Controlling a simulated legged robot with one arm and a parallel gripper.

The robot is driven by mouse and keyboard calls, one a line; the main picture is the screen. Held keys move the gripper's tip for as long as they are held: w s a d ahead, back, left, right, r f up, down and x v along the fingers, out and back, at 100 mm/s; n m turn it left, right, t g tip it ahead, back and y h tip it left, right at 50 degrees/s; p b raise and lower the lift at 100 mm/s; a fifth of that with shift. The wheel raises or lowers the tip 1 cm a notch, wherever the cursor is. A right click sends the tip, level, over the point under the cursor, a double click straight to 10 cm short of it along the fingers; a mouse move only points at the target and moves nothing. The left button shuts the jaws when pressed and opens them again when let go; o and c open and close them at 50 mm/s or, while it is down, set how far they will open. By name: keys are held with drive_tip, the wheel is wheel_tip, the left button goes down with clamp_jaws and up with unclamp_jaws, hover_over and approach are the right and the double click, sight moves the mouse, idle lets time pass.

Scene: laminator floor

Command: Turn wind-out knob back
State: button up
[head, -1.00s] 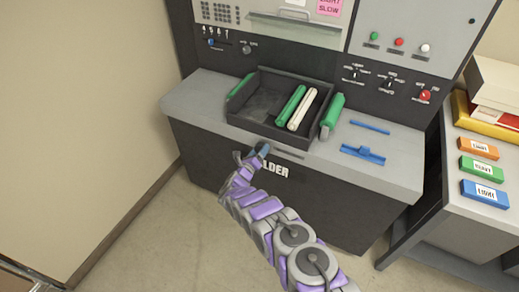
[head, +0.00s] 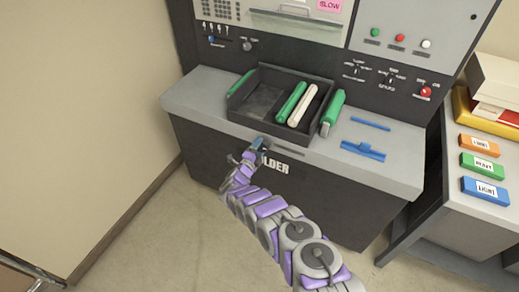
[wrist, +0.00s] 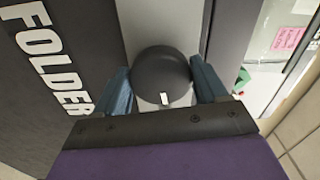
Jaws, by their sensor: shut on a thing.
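The wind-out knob (wrist: 162,72) is a round, dark grey knob with a short white mark on its rim. In the wrist view the mark points down toward my gripper's palm. The knob is on the front of the dark machine (head: 330,200), beside the white word FOLDER. My gripper (wrist: 161,88) has one blue finger on each side of the knob and is shut on it. In the head view my gripper (head: 259,146) is at the machine's upper front edge, and its fingers hide the knob.
A black tray (head: 262,98) with green and cream rollers (head: 302,106) stands on the grey counter (head: 385,170) above my gripper. Blue bars (head: 363,151) lie to its right. A side cabinet (head: 440,235) stands at right. The floor in front is clear.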

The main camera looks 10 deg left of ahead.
drive_tip(key=n, duration=0.2)
drive_tip(key=n+b, duration=0.1)
drive_tip(key=n, duration=0.2)
drive_tip(key=shift+s+a+f+n, duration=0.1)
drive_tip(key=shift+a+f+n, duration=0.1)
drive_tip(key=shift+f+n, duration=0.2)
drive_tip(key=n+b, duration=0.1)
drive_tip(key=n, duration=0.1)
drive_tip(key=shift+n, duration=0.3)
drive_tip(key=n+b, duration=0.1)
drive_tip(key=n, duration=0.2)
drive_tip(key=shift+s+d+f+n+b, duration=0.1)
drive_tip(key=shift+d+f+n+b, duration=0.1)
drive_tip(key=shift+n+b, duration=0.15)
drive_tip(key=shift+d+n+b, duration=0.1)
drive_tip(key=shift+n+b, duration=0.7)
drive_tip(key=shift+n, duration=1.35)
drive_tip(key=o, duration=0.8)
drive_tip(key=shift+c, duration=0.2)
drive_tip(key=shift+o, duration=1.3)
drive_tip(key=shift+r, duration=0.1)
